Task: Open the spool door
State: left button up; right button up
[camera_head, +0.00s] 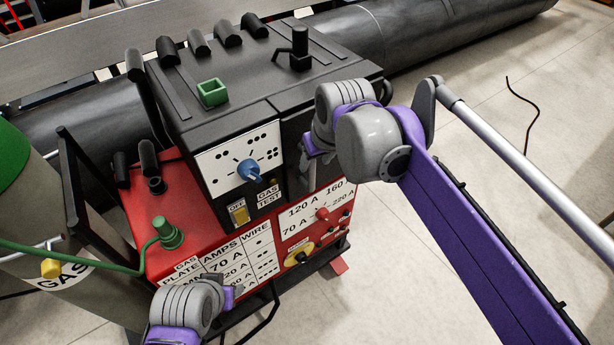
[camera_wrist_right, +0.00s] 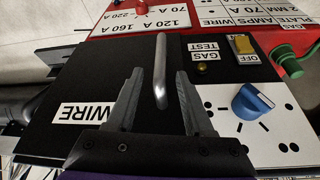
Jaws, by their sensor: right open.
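The spool door is the black panel (camera_wrist_right: 85,82) with a white "WIRE" label, in the right wrist view. It looks flush with the welder (camera_head: 239,189) front. A grey metal bar handle (camera_wrist_right: 160,62) stands out from it. My right gripper (camera_wrist_right: 159,78) is open, with one finger on each side of the handle; I cannot tell whether either touches it. In the head view my right gripper (camera_head: 311,160) is at the machine's front, and its wrist hides most of the door and the handle. My left gripper (camera_head: 236,291) is low in front of the welder, its fingers barely visible.
Left of the door are a blue dial (camera_head: 249,170) and a yellow switch (camera_head: 239,214). A green hose (camera_head: 85,247) runs to the red lower housing. A gas cylinder (camera_head: 55,205) stands at the left. The floor at right is mostly clear.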

aim_at(310, 174)
jog(key=b+x, duration=0.1)
jog(key=x, duration=0.7)
jog(key=shift+f, duration=0.3)
grip_shut()
dwell(1.0)
